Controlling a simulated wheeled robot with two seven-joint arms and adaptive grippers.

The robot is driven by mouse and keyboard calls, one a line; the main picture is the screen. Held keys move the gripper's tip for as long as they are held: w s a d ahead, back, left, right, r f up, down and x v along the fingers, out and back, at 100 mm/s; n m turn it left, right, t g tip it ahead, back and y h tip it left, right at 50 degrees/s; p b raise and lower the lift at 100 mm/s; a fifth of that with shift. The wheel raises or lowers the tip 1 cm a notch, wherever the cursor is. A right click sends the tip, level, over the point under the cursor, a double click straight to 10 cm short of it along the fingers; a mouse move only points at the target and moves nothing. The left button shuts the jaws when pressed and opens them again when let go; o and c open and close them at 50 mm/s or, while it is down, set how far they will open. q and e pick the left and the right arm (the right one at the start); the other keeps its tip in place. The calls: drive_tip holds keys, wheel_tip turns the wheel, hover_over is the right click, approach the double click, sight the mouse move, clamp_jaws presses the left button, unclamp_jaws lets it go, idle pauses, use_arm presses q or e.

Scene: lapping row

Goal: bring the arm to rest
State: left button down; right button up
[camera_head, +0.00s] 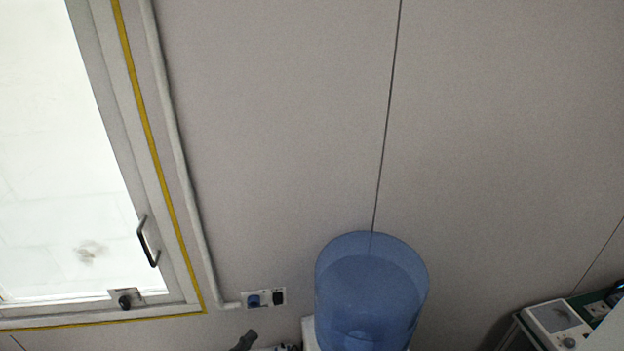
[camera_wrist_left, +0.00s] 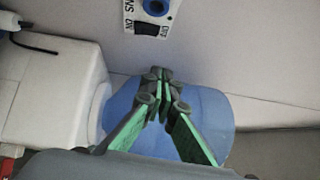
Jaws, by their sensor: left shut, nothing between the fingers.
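My left gripper (camera_wrist_left: 160,76) is shut and empty in the left wrist view, its dark fingers with green inner pads meeting at the tips. In that view it is in front of the blue water bottle (camera_wrist_left: 208,112); I cannot tell the gap between them. In the head view only a small dark part of the left gripper (camera_head: 244,341) shows at the bottom edge, left of the bottle (camera_head: 370,290). The rest of the left arm is out of the head view. My right gripper is in neither view.
A grey panelled wall (camera_head: 270,130) fills most of the head view. A wall socket plate (camera_head: 264,299) is left of the bottle. A window or door with a handle (camera_head: 148,241) is at left. Equipment (camera_head: 558,322) stands at lower right. A white housing (camera_wrist_left: 50,95) is beside the bottle.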

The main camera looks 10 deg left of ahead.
use_arm(q)
drive_tip(key=a+n+y, duration=1.2)
drive_tip(key=a+n, duration=0.2)
drive_tip(key=a, duration=0.2)
drive_tip(key=s+a+f+n+g+y, duration=0.2)
drive_tip(key=s+a+f+n+g, duration=0.25)
drive_tip(key=f, duration=0.25)
drive_tip(key=s+d+f+n+g+h, duration=0.25)
drive_tip(key=s+d+f+g, duration=0.2)
drive_tip(key=s+f, duration=0.35)
drive_tip(key=s+d+f+n+g+h, duration=0.2)
drive_tip(key=s+d+f+n+g, duration=0.25)
drive_tip(key=s, duration=0.55)
wheel_tip(320, 180, down, 34)
drive_tip(key=d+m+b, duration=0.1)
drive_tip(key=m+b, duration=0.2)
drive_tip(key=b, duration=0.2)
drive_tip(key=s+f+g+b, duration=0.1)
drive_tip(key=s+f+b, duration=0.1)
drive_tip(key=s+f, duration=0.8)
drive_tip(key=s+f+g+b, duration=0.1)
drive_tip(key=s+f+b, duration=0.2)
drive_tip(key=s+f, duration=0.8)
wheel_tip(320, 180, down, 5)
drive_tip(key=shift+r+h, duration=0.15)
drive_tip(key=shift+h, duration=0.3)
